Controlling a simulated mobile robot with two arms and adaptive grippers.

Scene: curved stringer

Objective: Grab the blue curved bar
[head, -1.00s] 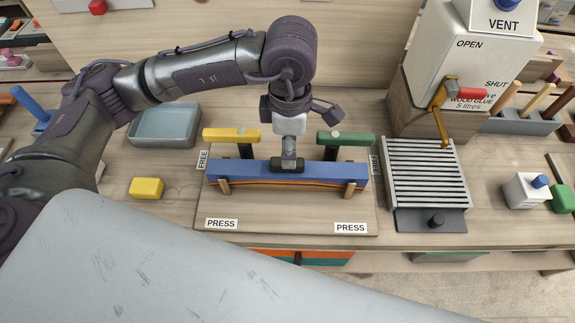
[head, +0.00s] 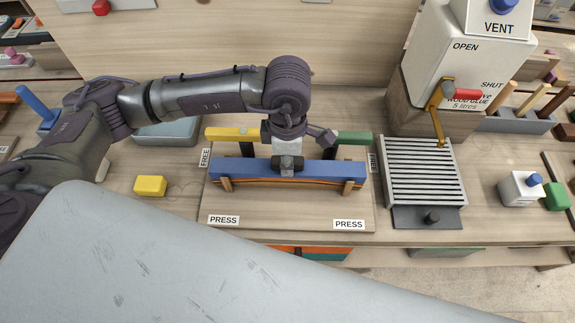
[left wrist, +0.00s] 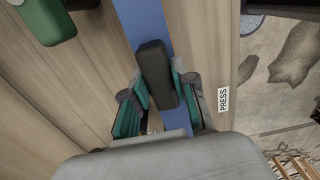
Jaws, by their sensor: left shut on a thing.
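The blue curved bar (head: 330,169) lies across a wooden board, on top of thin brown bent strips (head: 290,183), between short wooden posts. A dark block-shaped grip stands on its middle. My left gripper (head: 288,163) is right over the bar's middle, pointing down. In the left wrist view, the green-padded fingers of my left gripper (left wrist: 168,95) are on either side of the dark grip, with the blue bar (left wrist: 146,22) running beneath. The gripper is shut on this grip. The bar still rests on the strips. My right gripper is not in view.
A yellow lever (head: 230,134) and a green lever (head: 355,138) stand behind the bar. A yellow block (head: 150,185) lies to the left. A slatted grey rack (head: 420,165) and a white glue dispenser (head: 445,60) stand to the right.

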